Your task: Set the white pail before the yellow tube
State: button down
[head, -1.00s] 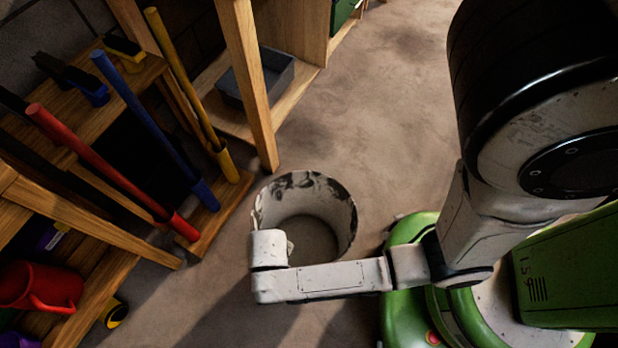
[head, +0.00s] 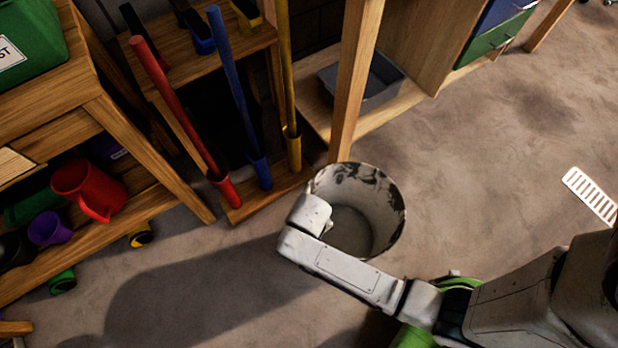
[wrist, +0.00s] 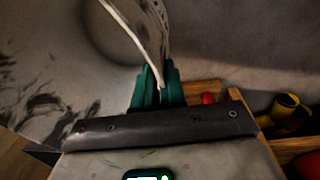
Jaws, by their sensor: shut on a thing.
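The white pail (head: 385,208), with dark blotches inside its rim, is upright near the foot of a wooden post in the head view. The yellow tube (head: 293,150) holds a yellow pole on the low rack, up and left of the pail, with a gap between them. In the head view my wrist hides the fingers and part of the pail's left side. I cannot tell whether the pail touches the floor.
A red tube (head: 224,188) and a blue tube (head: 260,172) stand left of the yellow one. The wooden post (head: 352,90) rises close behind the pail. A shelf with a red pitcher (head: 88,190) is at left. Floor before the rack is clear.

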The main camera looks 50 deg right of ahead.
jog(key=w+d+f+b, duration=0.4)
jog(key=w+f+b, duration=0.1)
jog(key=f, duration=0.5)
jog(key=shift+w+d, duration=0.35)
jog(key=shift+w, duration=0.15)
jog(key=c, duration=1.2)
grip_release()
jog(key=shift+s, duration=0.1)
jog(key=shift+c, duration=0.2)
jog(key=r+p, duration=0.1)
jog(key=r, duration=0.3)
jog(key=r+p, duration=0.2)
jog(key=r, duration=0.2)
jog(key=r+p, duration=0.2)
jog(key=r, duration=0.2)
jog(key=shift+a, duration=0.4)
jog(key=s+d+r+n+t, duration=0.1)
jog(key=s+d+r+n, duration=0.1)
jog(key=s+r, duration=1)
notch_tip(320, 180, up, 3)
jog(key=shift+s+d+f+n+y, duration=0.15)
jog(key=shift+s+d+n+y, duration=0.15)
jog(key=shift+d+n, duration=0.15)
